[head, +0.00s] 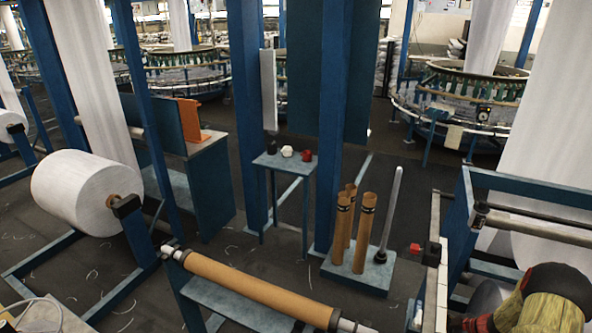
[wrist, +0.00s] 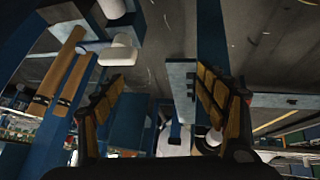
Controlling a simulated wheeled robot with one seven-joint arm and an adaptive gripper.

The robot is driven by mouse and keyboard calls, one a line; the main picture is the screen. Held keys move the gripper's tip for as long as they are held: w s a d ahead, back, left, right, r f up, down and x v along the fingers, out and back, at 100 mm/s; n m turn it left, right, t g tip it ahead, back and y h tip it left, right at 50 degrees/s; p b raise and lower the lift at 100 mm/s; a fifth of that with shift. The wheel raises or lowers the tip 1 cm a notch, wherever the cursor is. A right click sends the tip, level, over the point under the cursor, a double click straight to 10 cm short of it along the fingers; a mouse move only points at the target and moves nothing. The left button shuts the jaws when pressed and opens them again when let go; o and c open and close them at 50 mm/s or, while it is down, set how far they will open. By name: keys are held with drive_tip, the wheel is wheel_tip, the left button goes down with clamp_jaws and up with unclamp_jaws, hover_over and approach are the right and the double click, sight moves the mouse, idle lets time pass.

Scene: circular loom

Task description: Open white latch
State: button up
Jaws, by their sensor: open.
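My gripper (wrist: 163,108) shows in the wrist view with its two padded fingers wide apart and nothing between them. I cannot surely pick out the white latch. A small white piece (head: 287,151) sits between a black one (head: 271,146) and a red one (head: 307,155) on the small stand (head: 292,164). In the wrist view a white block (wrist: 119,52) shows beyond the left finger, apart from it; I cannot tell whether it is the latch.
Cardboard tubes (head: 364,232) stand upright on a low base right of the blue post (head: 330,120). A long brown roller (head: 250,288) crosses the front. A large white roll (head: 85,190) is at left. Round looms (head: 462,100) stand behind. Dark floor (head: 225,240) shows between the frames.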

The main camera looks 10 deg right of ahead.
drive_tip(key=s+d+r+m+g+h, duration=0.1)
drive_tip(key=d+r+m+h, duration=0.15)
drive_tip(key=d, duration=0.25)
drive_tip(key=s+d+r+m+h, duration=0.1)
drive_tip(key=d+r+m+h, duration=0.15)
drive_tip(key=d+h, duration=0.2)
drive_tip(key=s+a+r+m+g+h, duration=0.1)
drive_tip(key=s+a+r+m+g, duration=0.2)
drive_tip(key=r, duration=0.4)
drive_tip(key=s+a+r+m+h, duration=0.15)
drive_tip(key=s+r, duration=0.25)
drive_tip(key=r, duration=0.4)
drive_tip(key=s+a+r+t+y+b, duration=0.1)
drive_tip(key=s+a+r, duration=0.4)
drive_tip(key=a, duration=0.9)
drive_tip(key=s+a+r+t+y+b, duration=0.1)
drive_tip(key=s+a+r, duration=0.4)
drive_tip(key=a+r, duration=0.6)
drive_tip(key=s+a+r+m+t+y, duration=0.1)
drive_tip(key=s+a+r+y, duration=0.2)
drive_tip(key=a, duration=1.4)
wheel_tip(320, 180, up, 6)
drive_tip(key=shift+s+f+t+b, duration=0.15)
drive_tip(key=shift+s+t+b, duration=0.25)
drive_tip(key=shift+s, duration=0.55)
drive_tip(key=shift+c, duration=0.9)
